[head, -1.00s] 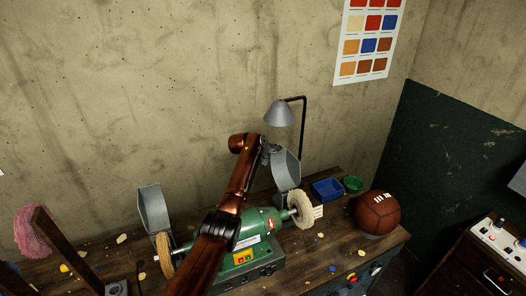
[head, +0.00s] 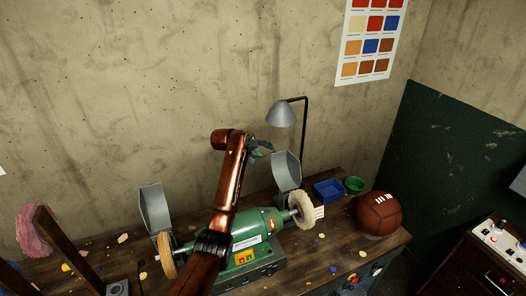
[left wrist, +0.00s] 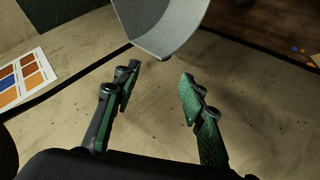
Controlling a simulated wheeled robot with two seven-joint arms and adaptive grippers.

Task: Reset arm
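My left arm rises in front of the green polishing machine in the head view. My left gripper (head: 262,149) is above the machine, near the wall. In the left wrist view the left gripper's two green-padded fingers (left wrist: 158,98) are spread apart with nothing between them. A grey shield (left wrist: 165,25) of the machine shows just beyond the fingers, apart from them. My right gripper is not in view.
The green machine (head: 258,222) has a tan wheel at left and a white buffing wheel (head: 302,210) at right. A grey lamp (head: 281,114) stands behind. A brown leather ball (head: 379,214), a blue tray (head: 328,190) and a green bowl (head: 354,185) are at right.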

